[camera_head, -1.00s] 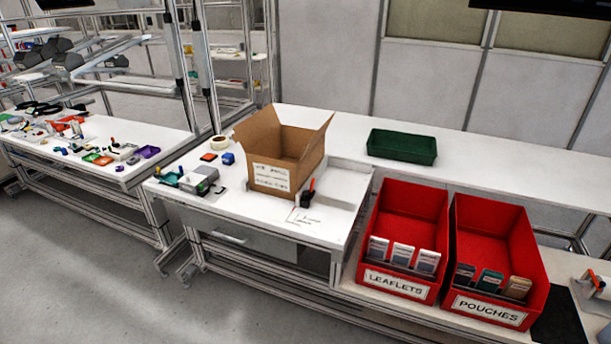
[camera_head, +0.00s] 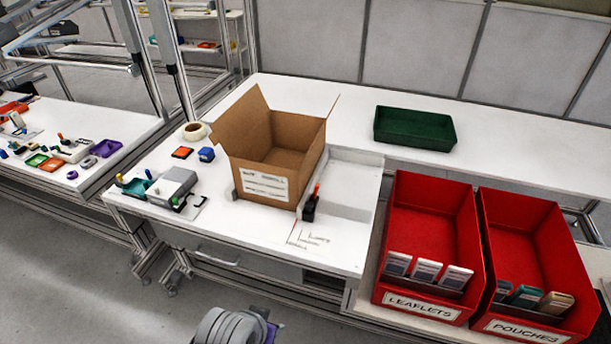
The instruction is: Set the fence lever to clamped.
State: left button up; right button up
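The fence lever (camera_head: 317,190) is a small orange-red handle on a black block (camera_head: 309,208). It stands at the front right corner of the open cardboard box (camera_head: 271,150) on the white bench. The handle points up, tilted slightly right. Small printed marks (camera_head: 315,240) with a thin red line lie on the bench in front of it, too small to read surely. Neither of my grippers shows; only a grey rounded part, seemingly of my own arm, enters at the bottom edge, well in front of the bench.
Red bins marked LEAFLETS (camera_head: 427,230) and POUCHES (camera_head: 535,250) stand to the right. A green tray (camera_head: 413,128) is behind. A grey device (camera_head: 173,186), a blue block (camera_head: 206,154) and a tape roll (camera_head: 194,131) lie left of the box. The bench front is mostly clear.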

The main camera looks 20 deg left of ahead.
aim_at(316, 187)
jog(key=i+j, duration=0.9)
jog(key=i+j+z, duration=0.1)
jog(key=j+z, duration=0.15)
jog(key=j, duration=0.15)
jog(key=j+z, duration=0.25)
jog(key=i+j, duration=0.05)
jog(key=j, duration=0.05)
